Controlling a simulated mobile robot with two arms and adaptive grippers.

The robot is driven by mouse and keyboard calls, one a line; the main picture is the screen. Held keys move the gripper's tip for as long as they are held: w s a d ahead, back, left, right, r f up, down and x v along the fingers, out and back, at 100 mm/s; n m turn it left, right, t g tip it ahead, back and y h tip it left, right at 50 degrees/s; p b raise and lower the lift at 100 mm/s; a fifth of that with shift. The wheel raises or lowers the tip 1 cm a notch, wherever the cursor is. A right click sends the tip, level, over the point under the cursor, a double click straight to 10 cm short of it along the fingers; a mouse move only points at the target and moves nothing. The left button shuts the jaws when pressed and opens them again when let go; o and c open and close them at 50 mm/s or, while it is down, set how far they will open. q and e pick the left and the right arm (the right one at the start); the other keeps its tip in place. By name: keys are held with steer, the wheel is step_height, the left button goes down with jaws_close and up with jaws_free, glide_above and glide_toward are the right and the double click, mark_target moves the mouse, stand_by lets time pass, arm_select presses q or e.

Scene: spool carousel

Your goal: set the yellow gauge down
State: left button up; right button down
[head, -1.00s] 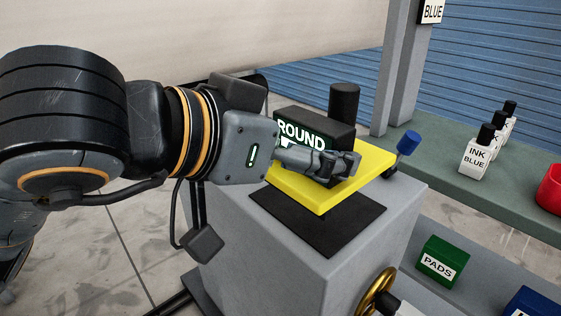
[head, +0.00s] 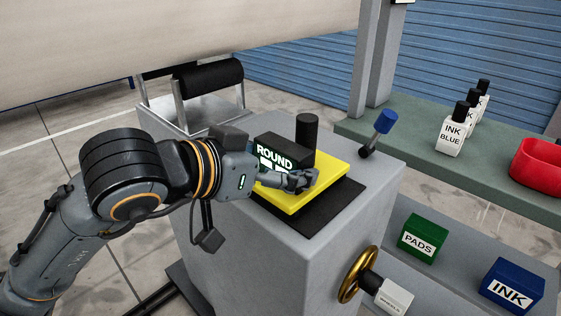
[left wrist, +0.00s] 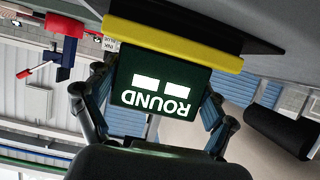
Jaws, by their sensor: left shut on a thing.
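The yellow gauge (head: 326,191) has a flat yellow base, a black box with a lit ROUND display and a black knob on top. My left gripper (head: 301,180) is shut on the box, reaching in from the left. In the left wrist view the gauge (left wrist: 158,75) appears upside down, with a finger on either side of the box. The yellow base is level, over or on the black mat (head: 345,202) on the grey pedestal. I cannot tell whether it touches the mat. My right gripper is out of view.
A blue-tipped lever (head: 383,122) stands at the pedestal's back right, and a brass handwheel (head: 357,274) is on its side. To the right are ink bottles (head: 452,135), a red tray (head: 538,165), a green PADS box (head: 423,238) and a blue INK box (head: 512,286). A black roller (head: 208,78) is behind.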

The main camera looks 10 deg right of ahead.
arm_select(q)
steer(key=shift+r, duration=0.1)
steer(key=o, duration=1.6)
steer(key=shift+c, duration=0.2)
steer(key=shift+o, duration=0.6)
